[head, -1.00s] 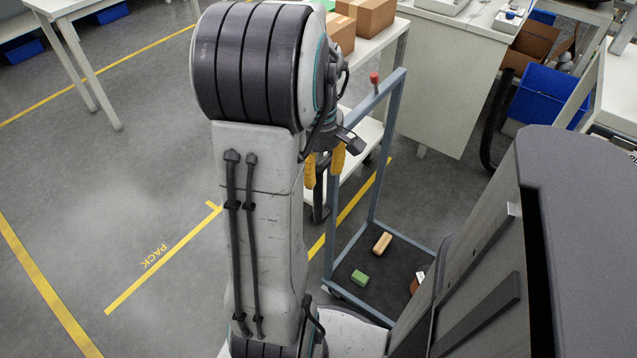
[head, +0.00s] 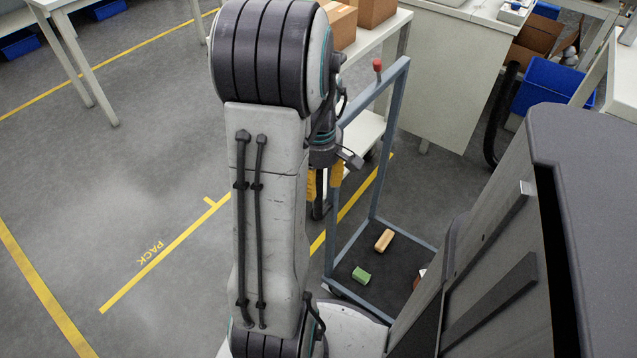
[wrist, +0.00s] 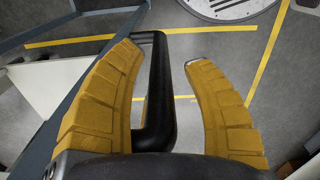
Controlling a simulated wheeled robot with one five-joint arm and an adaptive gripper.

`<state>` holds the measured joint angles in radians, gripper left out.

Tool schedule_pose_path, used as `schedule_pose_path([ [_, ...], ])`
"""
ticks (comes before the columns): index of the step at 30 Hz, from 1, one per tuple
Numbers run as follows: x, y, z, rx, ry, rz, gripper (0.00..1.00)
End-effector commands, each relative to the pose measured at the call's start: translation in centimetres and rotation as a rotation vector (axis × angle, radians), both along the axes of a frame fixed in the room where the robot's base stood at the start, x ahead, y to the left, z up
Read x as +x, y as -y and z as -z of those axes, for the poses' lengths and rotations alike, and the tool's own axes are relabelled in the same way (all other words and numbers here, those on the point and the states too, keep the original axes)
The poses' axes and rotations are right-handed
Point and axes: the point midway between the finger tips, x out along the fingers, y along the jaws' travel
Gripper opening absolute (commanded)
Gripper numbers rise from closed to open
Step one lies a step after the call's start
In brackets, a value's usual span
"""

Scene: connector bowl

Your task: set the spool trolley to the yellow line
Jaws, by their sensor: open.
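My gripper (head: 325,182) is beside the frame's left side, fingers pointing down, partly hidden by my arm. In the wrist view its two yellow fingers (wrist: 168,75) are open, with a black bar handle (wrist: 156,105) between them, nearer the left finger; contact is unclear. A yellow floor line marked PACK (head: 165,251) lies left of my arm; another stretch (head: 357,208) shows by the trolley.
On the deck lie a tan block (head: 384,240) and a green block (head: 362,276). A white table with cardboard boxes (head: 376,12) stands behind the trolley, and a pale cabinet (head: 446,75) behind right. Floor around the PACK line is clear.

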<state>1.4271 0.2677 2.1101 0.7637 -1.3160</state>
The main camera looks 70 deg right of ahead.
Motion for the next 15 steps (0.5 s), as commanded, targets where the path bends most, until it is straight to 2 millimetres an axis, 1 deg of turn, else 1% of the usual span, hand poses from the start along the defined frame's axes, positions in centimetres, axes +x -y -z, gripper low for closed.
schedule_pose_path([
  [10, 0.00, -0.01, 0.25, 0.000, 0.000, 0.000, 0.45],
  [11, 0.00, -0.01, 0.25, 0.000, 0.000, 0.000, 0.46],
  [15, 0.00, -0.01, 0.25, 0.000, 0.000, 0.000, 0.34],
])
